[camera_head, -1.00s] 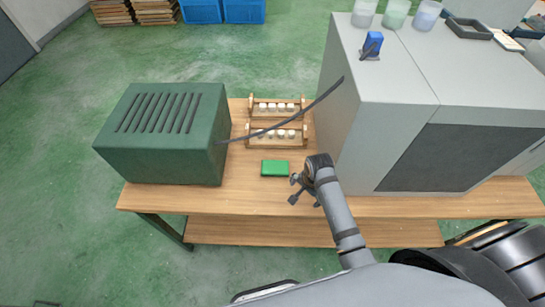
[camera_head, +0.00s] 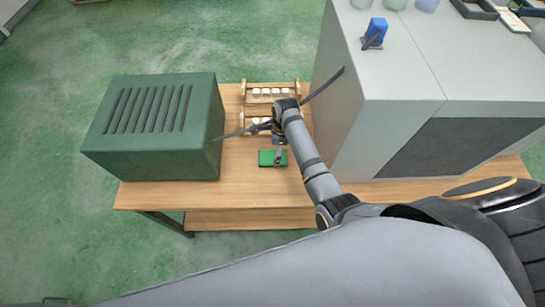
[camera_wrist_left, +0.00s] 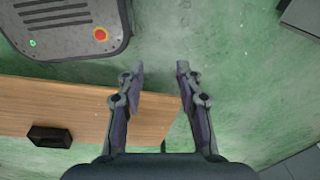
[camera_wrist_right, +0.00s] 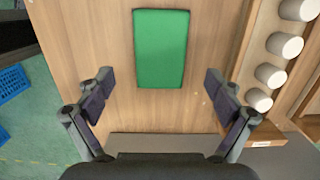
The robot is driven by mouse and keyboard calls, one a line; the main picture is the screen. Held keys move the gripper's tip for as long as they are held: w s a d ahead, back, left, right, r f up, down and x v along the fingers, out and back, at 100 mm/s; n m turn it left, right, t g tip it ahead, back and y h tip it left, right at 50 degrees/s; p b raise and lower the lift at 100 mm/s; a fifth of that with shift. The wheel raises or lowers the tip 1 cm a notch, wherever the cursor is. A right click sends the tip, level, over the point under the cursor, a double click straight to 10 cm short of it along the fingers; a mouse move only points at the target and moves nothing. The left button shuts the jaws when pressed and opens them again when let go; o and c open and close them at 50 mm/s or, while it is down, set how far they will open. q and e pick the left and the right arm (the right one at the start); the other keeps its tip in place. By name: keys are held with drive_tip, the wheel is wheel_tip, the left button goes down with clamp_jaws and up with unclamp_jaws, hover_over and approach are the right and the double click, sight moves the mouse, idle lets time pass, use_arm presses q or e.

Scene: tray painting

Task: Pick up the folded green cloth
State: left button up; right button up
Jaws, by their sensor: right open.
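The folded green cloth (camera_head: 267,158) lies flat on the wooden table, in front of the wooden racks. In the right wrist view the cloth (camera_wrist_right: 160,45) is a green rectangle, with its near end between the two fingertips. My right gripper (camera_head: 280,153) points down over the cloth and hides part of it in the head view. Its jaws (camera_wrist_right: 158,78) are spread wider than the cloth and hold nothing. I cannot tell its exact height above the cloth. My left gripper (camera_wrist_left: 160,67) is open and empty, and is out of the head view.
A green slotted box (camera_head: 160,150) stands left of the cloth, and a large grey cabinet (camera_head: 400,70) stands to the right. Racks with white cylinders (camera_head: 262,90) stand behind. Table (camera_head: 230,193) in front is bare.

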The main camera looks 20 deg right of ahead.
sight(273, 156)
drive_tip(key=shift+s+a+f+p, duration=0.1)
drive_tip(key=shift+f+p, duration=0.1)
drive_tip(key=shift+f, duration=0.15)
drive_tip(key=shift+a+f+p, duration=0.1)
drive_tip(key=shift+f+p, duration=0.05)
drive_tip(key=shift+f, duration=0.15)
drive_tip(key=f, duration=0.2)
drive_tip(key=shift+a+f, duration=0.2)
drive_tip(key=shift+f, duration=0.15)
drive_tip(key=shift+w+f, duration=0.25)
drive_tip(key=shift+f, duration=0.2)
drive_tip(key=shift+s, duration=0.1)
drive_tip(key=c, duration=1.2)
use_arm(q)
drive_tip(key=shift+w+r, duration=0.5)
use_arm(e)
drive_tip(key=shift+r, duration=0.15)
